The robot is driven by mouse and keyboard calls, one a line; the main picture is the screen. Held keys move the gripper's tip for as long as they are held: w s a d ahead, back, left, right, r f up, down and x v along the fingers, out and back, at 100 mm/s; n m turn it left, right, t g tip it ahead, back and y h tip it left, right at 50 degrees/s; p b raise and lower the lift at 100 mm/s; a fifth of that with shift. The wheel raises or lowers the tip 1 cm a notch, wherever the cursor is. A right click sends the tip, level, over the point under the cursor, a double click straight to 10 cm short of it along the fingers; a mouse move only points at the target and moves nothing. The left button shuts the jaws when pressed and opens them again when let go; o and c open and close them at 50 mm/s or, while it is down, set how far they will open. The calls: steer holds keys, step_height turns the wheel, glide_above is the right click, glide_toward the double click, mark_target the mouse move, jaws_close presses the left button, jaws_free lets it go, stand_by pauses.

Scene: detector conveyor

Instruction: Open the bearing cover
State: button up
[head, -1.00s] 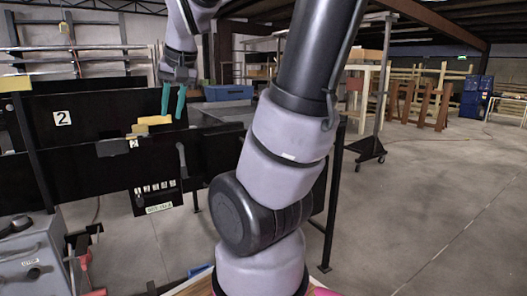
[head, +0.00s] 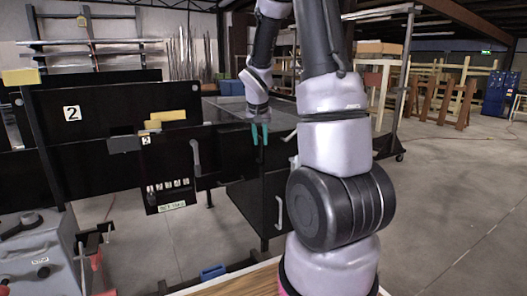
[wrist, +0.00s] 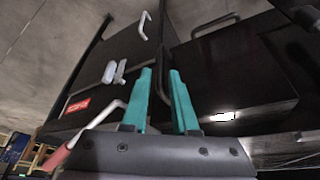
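My gripper (head: 260,134) hangs with its two teal fingers pointing down, above the black cabinet at the right part of the machine. In the wrist view my gripper (wrist: 163,100) has a clear gap between its fingers, with nothing held. No part is readably marked as the bearing cover. A black cabinet panel (head: 262,195) with a pale bar handle (head: 279,212) lies below the gripper. The fingers look apart from all of these.
A grey machine (head: 40,250) is at lower left. A metal rod with a red grip (wrist: 57,158) passes close beside the gripper. Open floor lies right.

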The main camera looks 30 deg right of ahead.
mark_target(261, 147)
steer(key=x, duration=0.5)
steer(key=shift+w+f, duration=0.1)
steer(key=shift+f, duration=0.25)
jaws_close()
stand_by(1.1)
